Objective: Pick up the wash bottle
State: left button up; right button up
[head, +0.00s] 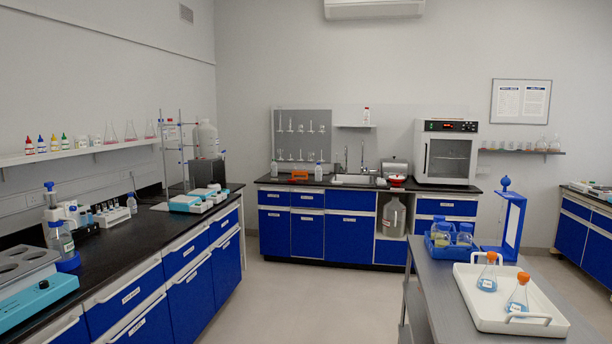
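Neither of my grippers is in view. Which item is the wash bottle is hard to tell at this distance. A small clear bottle with a bluish body (318,172) stands on the far black counter, left of the sink. Another small bottle (274,169) stands at that counter's left end. On the left bench a small bottle (132,204) stands by a rack of vials, and a larger labelled bottle (62,241) stands nearer. Several small bottles with coloured caps (42,145) stand on the left wall shelf. All stand upright with nothing holding them.
The left black bench (120,243) runs along the wall. A grey table (437,281) at the right holds a white tray (545,322) with two orange-stoppered flasks of blue liquid, a blue crate and a blue frame. The floor between (310,300) is clear up to the far counter (345,183).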

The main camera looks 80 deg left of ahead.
aim_at(319, 170)
jog(key=j+u, duration=0.45)
jog(key=i+j+u, duration=0.2)
jog(key=j+u, duration=0.25)
jog(key=i+j+u, duration=0.2)
jog(key=j+u, duration=0.25)
jog(key=i+j+u, duration=0.55)
jog(key=u, duration=0.3)
jog(key=i+j+u, duration=0.15)
jog(key=i+u, duration=0.5)
jog(key=i, duration=1.15)
jog(key=i+j, duration=0.1)
jog(key=i, duration=2.55)
jog(key=i+j+z, duration=0.1)
jog(key=i+z, duration=0.15)
jog(key=i, duration=0.3)
jog(key=i+j+z, duration=0.15)
jog(key=i+z, duration=0.15)
jog(key=i, duration=0.2)
